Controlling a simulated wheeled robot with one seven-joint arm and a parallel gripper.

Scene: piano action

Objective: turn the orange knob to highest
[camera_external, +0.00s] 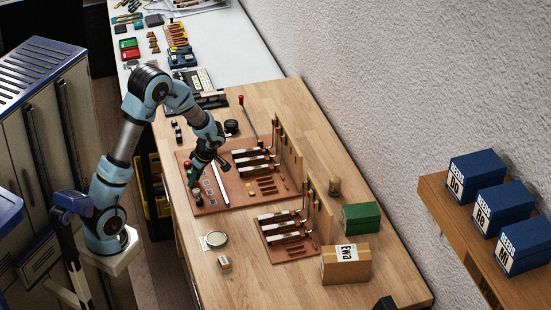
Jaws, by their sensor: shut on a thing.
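My gripper (193,182) points down at the left part of a brown board (233,198) on the wooden table. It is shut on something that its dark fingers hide. I cannot make out the orange knob or its setting; the gripper covers that part of the board. A small red ball-shaped top (187,165) shows just left of the gripper.
Piano key and hammer models (256,156) stand on the board's right side. A second such board (290,249) is nearer the camera. A red-tipped tool (241,99) is behind.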

